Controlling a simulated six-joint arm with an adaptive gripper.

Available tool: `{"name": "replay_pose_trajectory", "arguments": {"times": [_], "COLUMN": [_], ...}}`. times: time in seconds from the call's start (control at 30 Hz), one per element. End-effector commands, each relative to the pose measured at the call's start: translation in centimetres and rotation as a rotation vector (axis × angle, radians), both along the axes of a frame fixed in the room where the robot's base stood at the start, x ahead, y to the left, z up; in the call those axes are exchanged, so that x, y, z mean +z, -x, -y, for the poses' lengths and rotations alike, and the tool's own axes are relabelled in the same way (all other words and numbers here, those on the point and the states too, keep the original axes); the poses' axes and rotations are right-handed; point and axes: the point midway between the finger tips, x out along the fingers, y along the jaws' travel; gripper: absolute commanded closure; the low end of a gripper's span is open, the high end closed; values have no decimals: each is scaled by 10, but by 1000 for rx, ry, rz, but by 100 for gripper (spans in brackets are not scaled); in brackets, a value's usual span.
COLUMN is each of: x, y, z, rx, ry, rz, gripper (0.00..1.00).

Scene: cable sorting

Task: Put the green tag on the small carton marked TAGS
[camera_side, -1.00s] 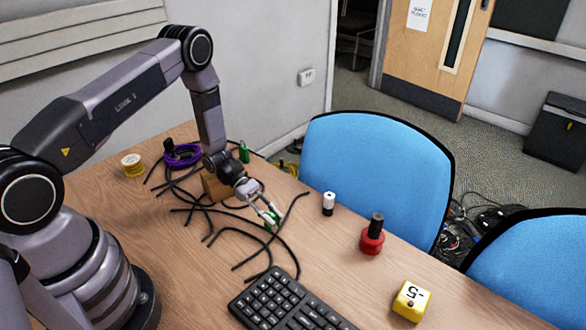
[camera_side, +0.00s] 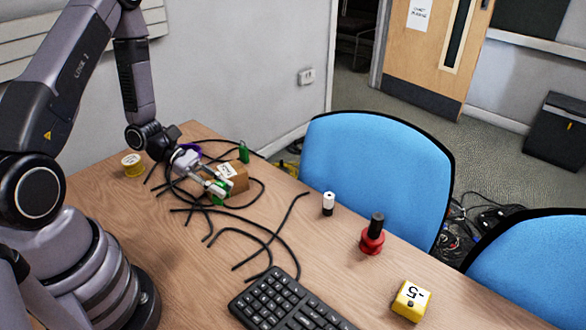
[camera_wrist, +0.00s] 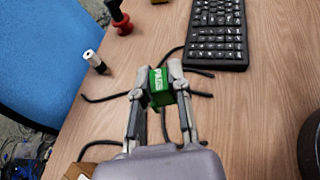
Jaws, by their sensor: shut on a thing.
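My gripper (camera_side: 214,188) is shut on the green tag (camera_side: 216,198), a small green block with white lettering. The tag also shows between my fingertips (camera_wrist: 160,88) in the wrist view. The small brown carton (camera_side: 240,183) with a white label stands on the table just behind and right of my fingertips. My gripper partly covers it, and its label is too small to read. A brown corner of the carton (camera_wrist: 80,172) shows at the lower left of the wrist view. I cannot tell how high the tag is above the table.
Black cables (camera_side: 250,237) lie loosely around the carton. A second green item (camera_side: 243,152) stands behind it. A white-and-black cylinder (camera_side: 328,204), red-based stamp (camera_side: 373,238), yellow block (camera_side: 410,301) and keyboard (camera_side: 290,302) occupy the right and front.

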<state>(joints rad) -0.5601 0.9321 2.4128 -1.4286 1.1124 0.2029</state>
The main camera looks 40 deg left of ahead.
Motion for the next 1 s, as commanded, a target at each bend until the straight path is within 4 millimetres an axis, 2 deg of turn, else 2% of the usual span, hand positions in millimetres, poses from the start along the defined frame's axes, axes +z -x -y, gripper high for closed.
{"name": "replay_pose_trajectory", "arguments": {"times": [0.1, 0.2, 0.3, 0.4, 0.5, 0.6, 1.0], "x": [3, 7, 12, 16, 14, -2, -56], "y": [-43, -70, -89, -99, -104, -105, -105], "z": [-38, -74, -106, -130, -142, -147, -146], "rx": [272, 485, 656, 772, 833, 853, 849], "ry": [-11, -9, -5, 1, 7, 9, 7], "rz": [0, 5, 15, 25, 28, 27, 28], "gripper": [100, 100, 100, 100, 100, 100, 100]}}
